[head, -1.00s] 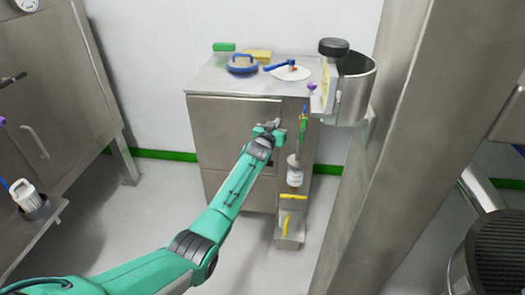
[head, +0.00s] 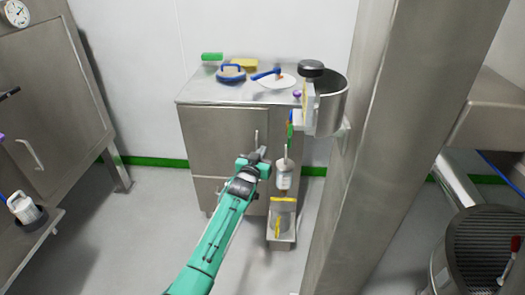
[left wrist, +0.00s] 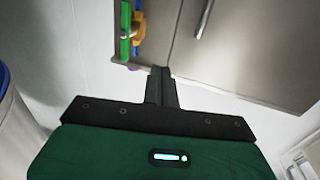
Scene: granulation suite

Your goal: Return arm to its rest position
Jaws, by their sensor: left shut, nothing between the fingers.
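My left arm is teal and reaches up from the bottom of the head view. Its left gripper (head: 262,153) is shut and empty, in front of the steel cabinet (head: 219,133). I cannot tell from the views whether the fingers touch the cabinet. My right gripper is not in view.
A steel post (head: 375,150) stands right. Floor at left is clear.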

